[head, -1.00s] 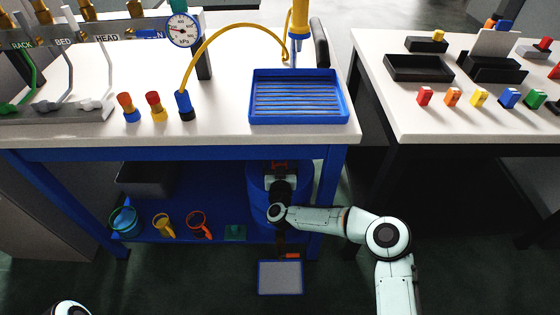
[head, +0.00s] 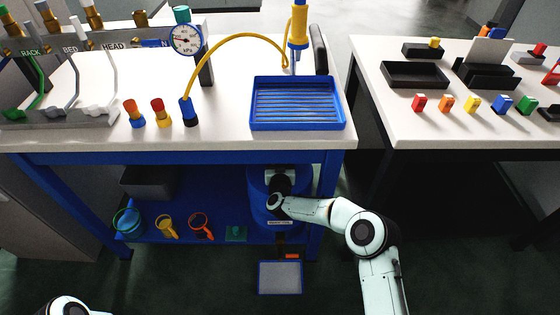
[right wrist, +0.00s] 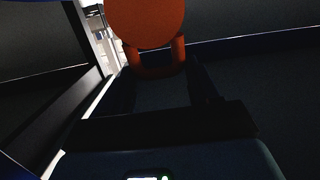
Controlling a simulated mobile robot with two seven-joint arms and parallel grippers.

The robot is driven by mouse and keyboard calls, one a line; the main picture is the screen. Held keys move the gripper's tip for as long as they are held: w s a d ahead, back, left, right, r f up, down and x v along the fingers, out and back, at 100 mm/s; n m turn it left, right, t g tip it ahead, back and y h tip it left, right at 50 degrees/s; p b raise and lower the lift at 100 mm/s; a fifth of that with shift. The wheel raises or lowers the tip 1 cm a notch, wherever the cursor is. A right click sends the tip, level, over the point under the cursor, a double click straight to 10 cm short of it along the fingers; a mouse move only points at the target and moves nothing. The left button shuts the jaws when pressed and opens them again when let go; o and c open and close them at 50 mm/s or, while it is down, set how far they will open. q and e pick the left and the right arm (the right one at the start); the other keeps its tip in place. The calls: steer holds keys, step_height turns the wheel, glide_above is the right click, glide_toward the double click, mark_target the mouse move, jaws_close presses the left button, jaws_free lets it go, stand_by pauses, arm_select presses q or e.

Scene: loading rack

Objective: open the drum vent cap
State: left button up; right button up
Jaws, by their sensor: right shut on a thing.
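The blue drum (head: 258,207) stands on the low shelf under the left bench, partly hidden by my right arm. My right gripper (head: 280,182) is at the upper part of the drum, under the bench top. In the right wrist view, my right gripper (right wrist: 160,76) is shut on an orange part (right wrist: 146,22) with a round disc and two short legs. It looks like the vent cap. Whether it is still seated on the drum cannot be seen. In the head view the cap is hidden by the gripper and bench edge. My left gripper is out of view.
The blue bench edge (head: 180,157) is just above my right gripper, and a bench leg (head: 325,200) stands right of the drum. A grey bin (head: 150,183) and several coloured rings and cups share the shelf. A blue-rimmed grey pad (head: 280,278) lies below, in front.

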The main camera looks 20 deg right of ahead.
steer(key=o, duration=1.5)
steer(key=shift+w, duration=0.1)
steer(key=shift+r, duration=0.1)
steer(key=shift+s+a, duration=0.1)
steer(key=shift+s, duration=0.3)
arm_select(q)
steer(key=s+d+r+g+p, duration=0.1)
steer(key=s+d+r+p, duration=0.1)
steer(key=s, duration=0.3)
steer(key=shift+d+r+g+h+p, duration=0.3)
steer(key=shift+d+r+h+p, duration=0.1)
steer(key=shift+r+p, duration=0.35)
arm_select(e)
steer(key=v, duration=1.2)
steer(key=shift+s, duration=0.3)
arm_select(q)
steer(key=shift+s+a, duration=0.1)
